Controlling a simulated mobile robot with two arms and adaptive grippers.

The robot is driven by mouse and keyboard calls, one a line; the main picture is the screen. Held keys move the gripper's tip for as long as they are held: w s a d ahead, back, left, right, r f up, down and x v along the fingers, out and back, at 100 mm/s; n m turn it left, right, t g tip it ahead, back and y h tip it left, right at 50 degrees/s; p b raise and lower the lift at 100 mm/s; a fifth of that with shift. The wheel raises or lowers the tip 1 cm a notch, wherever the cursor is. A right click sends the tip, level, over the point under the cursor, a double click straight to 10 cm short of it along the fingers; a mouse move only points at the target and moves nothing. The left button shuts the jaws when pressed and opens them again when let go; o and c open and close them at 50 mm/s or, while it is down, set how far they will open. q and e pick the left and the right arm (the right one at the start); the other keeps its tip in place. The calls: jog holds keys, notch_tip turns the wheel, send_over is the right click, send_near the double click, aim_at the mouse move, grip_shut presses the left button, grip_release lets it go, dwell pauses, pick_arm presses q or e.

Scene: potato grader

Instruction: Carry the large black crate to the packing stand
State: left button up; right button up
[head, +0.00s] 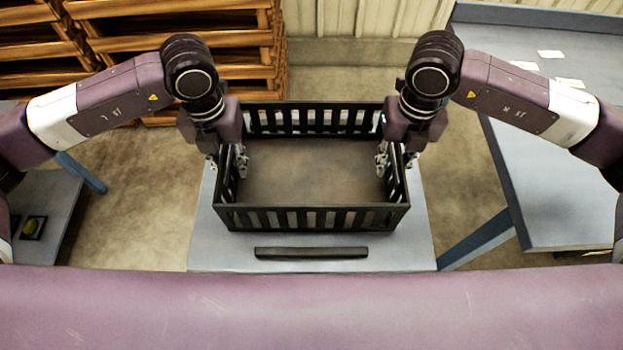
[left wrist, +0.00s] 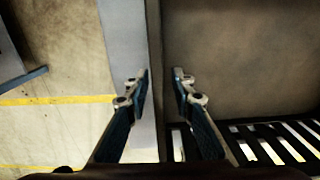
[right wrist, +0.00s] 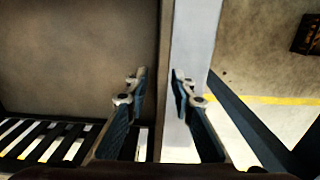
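The large black crate (head: 312,218) has slatted walls and an empty brown floor. It sits upright on a pale blue-grey table (head: 222,258) in front of me. Its wall and floor also show in the left wrist view (left wrist: 240,60) and the right wrist view (right wrist: 80,60). My left gripper (head: 228,163) is at the crate's left wall, with one finger outside and one inside. My right gripper (head: 396,160) straddles the right wall in the same way. Both grippers look open, with visible gaps between the fingers and the wall. I cannot tell which table is the packing stand.
A black bar (head: 311,253) lies on the table in front of the crate. A larger blue-grey table (head: 565,190) with several papers stands at the right. Stacked wooden pallets (head: 185,45) stand behind. Floor shows between them.

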aim_at(223, 149)
pick_arm(q)
jog(key=shift+r, duration=0.1)
notch_tip(223, 149, up, 12)
jog(key=shift+f, duration=0.25)
jog(key=shift+r, duration=0.15)
pick_arm(e)
jog(key=shift+r, duration=0.3)
notch_tip(223, 149, up, 11)
jog(key=shift+r, duration=0.2)
